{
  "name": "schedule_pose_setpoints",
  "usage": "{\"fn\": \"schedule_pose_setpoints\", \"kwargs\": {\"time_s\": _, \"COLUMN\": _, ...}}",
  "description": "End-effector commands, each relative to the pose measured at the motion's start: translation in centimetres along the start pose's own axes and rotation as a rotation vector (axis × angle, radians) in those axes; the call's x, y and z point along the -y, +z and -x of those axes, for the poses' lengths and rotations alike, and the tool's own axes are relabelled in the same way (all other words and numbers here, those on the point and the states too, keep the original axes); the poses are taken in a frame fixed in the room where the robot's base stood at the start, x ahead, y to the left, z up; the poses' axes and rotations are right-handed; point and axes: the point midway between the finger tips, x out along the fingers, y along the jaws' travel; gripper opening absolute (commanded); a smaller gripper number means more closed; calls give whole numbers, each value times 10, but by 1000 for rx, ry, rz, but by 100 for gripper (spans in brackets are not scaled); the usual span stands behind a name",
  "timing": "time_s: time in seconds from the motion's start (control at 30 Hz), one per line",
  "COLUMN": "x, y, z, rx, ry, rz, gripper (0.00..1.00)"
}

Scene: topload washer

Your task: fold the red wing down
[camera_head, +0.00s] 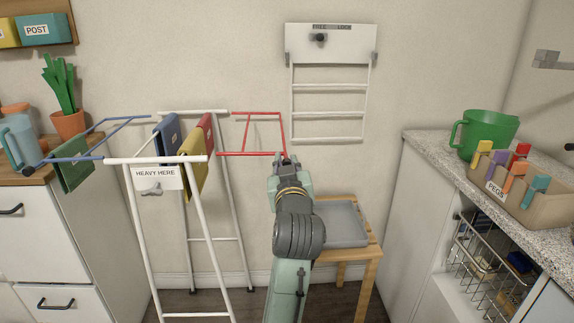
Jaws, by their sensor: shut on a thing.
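The red wing (250,153) is a thin red bar frame on the right side of the white drying rack (185,159). It stands out to the right, roughly level. My gripper (286,159) is at the wing's outer near corner and is shut on the red wing. My arm comes up from below and hides part of the fingers, so the exact grip is hard to see.
A blue wing (75,160) with a green cloth (73,177) extends left. Blue, yellow and red cloths (196,165) hang on the rack. A wooden stool (368,262) with a grey tray (343,222) stands right of my arm. A white wall rack (330,102) hangs behind.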

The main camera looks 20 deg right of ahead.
Motion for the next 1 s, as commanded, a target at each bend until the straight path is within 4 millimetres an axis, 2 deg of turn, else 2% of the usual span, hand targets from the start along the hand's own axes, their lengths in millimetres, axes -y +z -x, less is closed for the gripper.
{"fn": "schedule_pose_setpoints", "kwargs": {"time_s": 0.1, "x": 0, "y": -2, "z": 0, "rx": 0, "ry": 0, "rz": 7, "gripper": 0}}
{"fn": "schedule_pose_setpoints", "kwargs": {"time_s": 0.3, "x": -4, "y": -27, "z": 0, "rx": 1, "ry": 0, "rz": 116, "gripper": 0}}
{"fn": "schedule_pose_setpoints", "kwargs": {"time_s": 0.4, "x": -4, "y": -34, "z": 0, "rx": 0, "ry": 0, "rz": 166, "gripper": 0}}
{"fn": "schedule_pose_setpoints", "kwargs": {"time_s": 0.73, "x": -3, "y": -33, "z": 0, "rx": -1, "ry": -1, "rz": 185, "gripper": 0}}
{"fn": "schedule_pose_setpoints", "kwargs": {"time_s": 0.77, "x": -3, "y": -33, "z": 0, "rx": -1, "ry": -1, "rz": 185, "gripper": 18}}
{"fn": "schedule_pose_setpoints", "kwargs": {"time_s": 1.0, "x": -3, "y": -33, "z": 0, "rx": -1, "ry": 0, "rz": 185, "gripper": 34}}
